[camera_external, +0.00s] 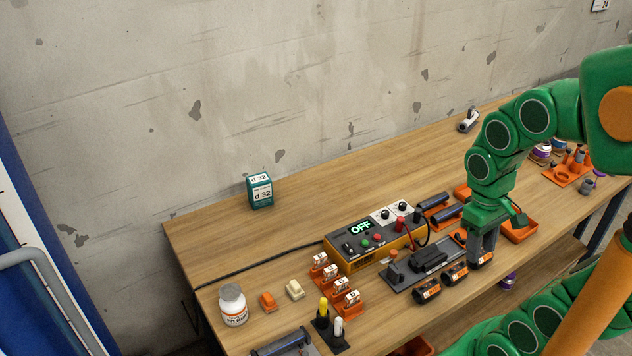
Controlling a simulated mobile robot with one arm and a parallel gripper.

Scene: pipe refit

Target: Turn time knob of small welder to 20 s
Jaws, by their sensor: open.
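The small welder (372,262) is a yellow-orange box with a dark top on the bench. Its green display reads OFF. Two dark knobs sit on white dial plates at its back right, a left knob (385,214) and a right knob (402,207). The dial marks are too small to read, so I cannot tell which is the time knob or its setting. My gripper (482,264) points down to the right of the welder, apart from the knobs, low over the bench near a row of dark cylinders. It is open; its fingertips are partly unclear.
A dark clamp fixture (428,262) and dark cylinders with orange labels (428,291) lie between welder and gripper. Red and black leads rise at the welder's right end. Orange tag holders (335,281) stand in front-left. A teal d 32 box (260,190) stands behind; bench there is clear.

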